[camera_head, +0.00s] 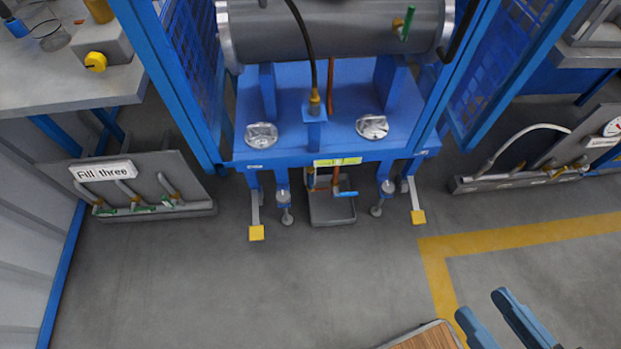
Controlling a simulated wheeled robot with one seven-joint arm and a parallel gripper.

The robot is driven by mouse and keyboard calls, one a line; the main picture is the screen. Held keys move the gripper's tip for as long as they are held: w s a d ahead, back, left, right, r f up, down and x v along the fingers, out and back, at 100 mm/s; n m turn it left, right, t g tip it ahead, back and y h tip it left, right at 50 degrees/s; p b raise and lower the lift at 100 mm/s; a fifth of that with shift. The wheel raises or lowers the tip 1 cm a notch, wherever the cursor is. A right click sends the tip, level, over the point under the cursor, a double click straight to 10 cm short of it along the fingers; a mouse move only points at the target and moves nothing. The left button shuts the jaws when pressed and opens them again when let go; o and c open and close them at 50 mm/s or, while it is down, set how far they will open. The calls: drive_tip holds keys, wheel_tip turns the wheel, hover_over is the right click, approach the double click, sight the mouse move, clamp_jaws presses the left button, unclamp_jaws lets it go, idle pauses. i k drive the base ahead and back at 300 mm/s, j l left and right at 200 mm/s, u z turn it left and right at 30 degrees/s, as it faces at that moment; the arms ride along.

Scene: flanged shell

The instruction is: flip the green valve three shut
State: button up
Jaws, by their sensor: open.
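A grey panel (75,178) with a white sign (100,170) reading "Fill three" stands on the floor at the left. Along its foot are several small valves with green handles, among them a left one (106,212), a middle one (145,209) and a right one (167,201). The handles are small here, and I cannot tell how each is turned. Another green handle (406,24) stands upright on a brass fitting on the grey cylinder (335,30). My gripper (480,303), with blue fingers, is open and empty at the bottom right, far from the panel.
A blue frame (305,155) carries the cylinder, with a grey tray (331,208) under it and yellow-ended feet in front. A workbench (60,85) is at upper left. A wooden-topped thing (425,338) shows at the bottom edge. The grey floor between is clear.

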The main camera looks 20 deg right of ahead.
sight(172, 204)
drive_tip(key=i+j, duration=0.15)
drive_tip(key=j, duration=0.25)
drive_tip(key=i+j, duration=0.2)
drive_tip(key=j, duration=0.2)
drive_tip(key=i+j, duration=0.15)
drive_tip(key=j, duration=0.2)
drive_tip(key=i+j, duration=0.2)
drive_tip(key=j, duration=0.2)
drive_tip(key=i+j, duration=0.15)
drive_tip(key=j, duration=0.25)
drive_tip(key=i+j+u, duration=0.1)
drive_tip(key=j, duration=0.3)
drive_tip(key=i+j, duration=0.25)
drive_tip(key=j, duration=0.15)
